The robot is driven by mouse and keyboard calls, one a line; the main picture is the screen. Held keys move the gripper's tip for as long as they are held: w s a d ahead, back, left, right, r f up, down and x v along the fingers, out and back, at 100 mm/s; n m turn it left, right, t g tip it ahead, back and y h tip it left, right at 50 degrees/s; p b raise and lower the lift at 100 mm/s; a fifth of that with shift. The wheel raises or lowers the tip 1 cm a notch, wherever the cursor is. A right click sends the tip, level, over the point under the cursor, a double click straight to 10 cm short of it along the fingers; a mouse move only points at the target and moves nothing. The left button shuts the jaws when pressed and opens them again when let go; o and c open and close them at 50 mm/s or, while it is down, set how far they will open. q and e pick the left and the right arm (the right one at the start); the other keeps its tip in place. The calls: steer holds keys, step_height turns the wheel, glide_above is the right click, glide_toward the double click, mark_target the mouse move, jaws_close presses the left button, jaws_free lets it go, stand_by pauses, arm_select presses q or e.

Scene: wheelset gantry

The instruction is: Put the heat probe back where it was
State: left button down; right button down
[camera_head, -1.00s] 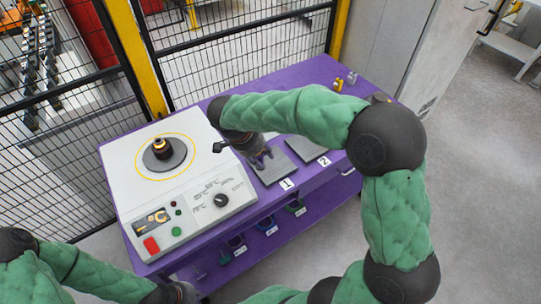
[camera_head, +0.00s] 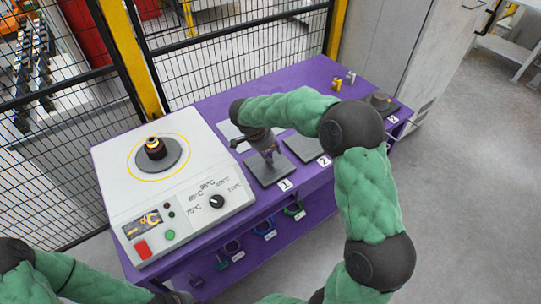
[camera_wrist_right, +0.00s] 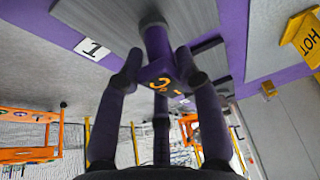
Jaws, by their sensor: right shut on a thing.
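My right gripper (camera_head: 268,158) is over the grey pad labelled 1 (camera_head: 262,178) on the purple bench. In the right wrist view its fingers (camera_wrist_right: 160,75) are shut on the heat probe (camera_wrist_right: 156,45), a purple body with a yellow readout. The probe's dark end points toward the grey pad; I cannot tell whether it touches. In the head view the probe is mostly hidden by the gripper. My left gripper (camera_head: 178,298) shows only partly at the bottom edge, and its jaws cannot be made out.
A white heater unit (camera_head: 110,185) with a dark round plate and a ring on it stands at the left. Pad 2 (camera_head: 308,150) lies to the right, and another pad (camera_head: 392,106) bears a dark round part.

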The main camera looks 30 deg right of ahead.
steer(key=shift+f, duration=0.6)
steer(key=shift+f, duration=0.1)
steer(key=c, duration=0.8)
jaws_free()
steer(key=shift+c, duration=0.2)
steer(key=p+v, duration=0.3)
steer(key=v, duration=0.9)
steer(key=shift+p, duration=0.4)
